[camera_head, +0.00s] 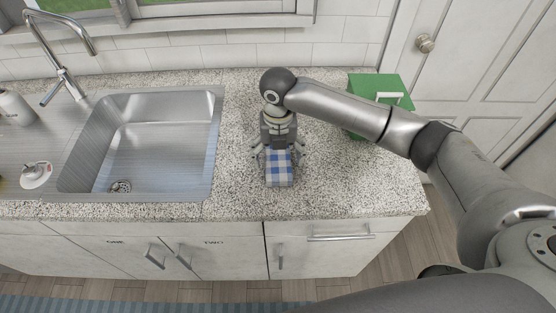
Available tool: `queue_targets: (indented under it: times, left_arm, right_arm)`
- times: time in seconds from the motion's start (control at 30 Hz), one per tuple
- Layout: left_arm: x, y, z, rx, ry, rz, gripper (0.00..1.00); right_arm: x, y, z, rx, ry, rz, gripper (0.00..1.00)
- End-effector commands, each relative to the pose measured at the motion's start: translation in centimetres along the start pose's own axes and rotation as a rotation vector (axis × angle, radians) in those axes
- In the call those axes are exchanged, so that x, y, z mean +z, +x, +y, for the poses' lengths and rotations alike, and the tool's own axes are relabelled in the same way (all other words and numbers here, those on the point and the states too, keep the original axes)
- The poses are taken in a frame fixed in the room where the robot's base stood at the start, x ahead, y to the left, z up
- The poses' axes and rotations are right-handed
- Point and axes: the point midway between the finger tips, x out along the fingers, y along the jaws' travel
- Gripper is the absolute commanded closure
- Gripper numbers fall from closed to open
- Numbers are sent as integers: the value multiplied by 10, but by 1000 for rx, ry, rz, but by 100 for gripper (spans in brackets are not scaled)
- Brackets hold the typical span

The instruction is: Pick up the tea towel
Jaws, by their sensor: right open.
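The tea towel (279,171), a folded blue and white checked cloth, lies on the speckled counter to the right of the sink. My right gripper (278,157) is above its back part, pointing down, with open fingers spread on both sides of the towel. The gripper hides the towel's back end. I cannot tell whether the fingers touch the cloth. My left gripper is not in view.
A steel sink (213,150) with a tap (66,80) is on the left. A green box (371,88) with a white handle stands at the back right, partly behind my right arm. The counter (345,185) right of the towel is clear.

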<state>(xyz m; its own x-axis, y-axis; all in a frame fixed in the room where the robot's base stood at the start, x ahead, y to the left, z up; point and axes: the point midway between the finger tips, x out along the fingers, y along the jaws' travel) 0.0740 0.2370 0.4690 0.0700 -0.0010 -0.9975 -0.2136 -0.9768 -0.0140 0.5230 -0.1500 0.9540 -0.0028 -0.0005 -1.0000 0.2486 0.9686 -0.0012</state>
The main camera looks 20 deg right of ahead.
Motion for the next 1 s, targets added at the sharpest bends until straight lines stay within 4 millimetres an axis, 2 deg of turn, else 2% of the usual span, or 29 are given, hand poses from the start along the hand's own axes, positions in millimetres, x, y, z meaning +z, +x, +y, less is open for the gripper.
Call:
queue_targets:
  times: [0.1,0.2,0.43,0.8,1.0]
  left_arm:
    - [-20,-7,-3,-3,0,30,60]
    - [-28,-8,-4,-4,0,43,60]
    - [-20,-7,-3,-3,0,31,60]
    - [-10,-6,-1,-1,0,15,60]
    - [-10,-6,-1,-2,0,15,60]
  right_arm:
    - [0,14,0,0,1,1,14]
    - [0,21,0,0,0,-1,14]
    - [0,23,0,0,-1,-2,14]
    - [0,23,0,0,0,-2,62]
    - [0,22,0,1,0,-2,64]
